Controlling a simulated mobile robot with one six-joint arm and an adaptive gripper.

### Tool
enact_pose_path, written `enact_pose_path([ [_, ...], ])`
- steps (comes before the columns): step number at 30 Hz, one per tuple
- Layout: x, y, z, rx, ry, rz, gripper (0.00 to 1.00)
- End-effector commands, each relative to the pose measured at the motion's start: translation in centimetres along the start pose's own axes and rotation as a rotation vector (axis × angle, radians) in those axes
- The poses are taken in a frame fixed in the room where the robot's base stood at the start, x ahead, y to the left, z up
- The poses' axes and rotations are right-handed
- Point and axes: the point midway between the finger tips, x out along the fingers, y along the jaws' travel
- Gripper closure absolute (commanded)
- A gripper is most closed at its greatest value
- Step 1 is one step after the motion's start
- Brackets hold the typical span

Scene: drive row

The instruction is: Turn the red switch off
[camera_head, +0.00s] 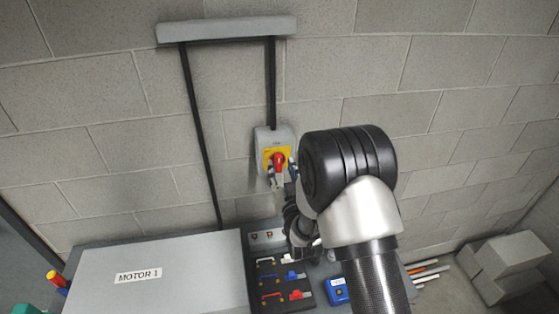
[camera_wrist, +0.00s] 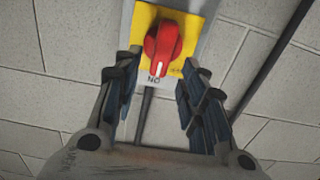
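The red switch (camera_head: 278,160) is a rotary knob on a yellow plate, set on a grey box on the block wall. In the wrist view the red switch (camera_wrist: 162,50) shows close up, its grip pointing toward the "ON" mark at the plate's lower edge. My gripper (camera_wrist: 160,75) is open, one finger on each side below the knob, with clear space between fingers and knob in the picture. In the head view my gripper (camera_head: 281,178) is at the front of the switch box, partly hidden behind my arm.
A grey cabinet labelled MOTOR 1 (camera_head: 140,276) stands below left. A dark board with padlocks and coloured hasps (camera_head: 283,284) and a blue box (camera_head: 337,291) are below the switch. Black conduit (camera_head: 271,85) runs up the wall. Grey blocks (camera_head: 505,265) lie at right.

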Motion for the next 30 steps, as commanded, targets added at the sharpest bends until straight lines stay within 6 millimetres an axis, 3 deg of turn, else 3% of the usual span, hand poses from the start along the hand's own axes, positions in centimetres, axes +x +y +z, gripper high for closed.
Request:
enact_pose_path([
  [7, 3.1, 0.0, 0.0, 0.0, 0.0, 0.0, 0.62],
  [18, 3.7, 0.0, 0.0, 0.0, -0.001, 0.0, 0.62],
  [30, 3.7, 0.0, 0.0, 0.0, -0.001, 0.0, 0.88],
])
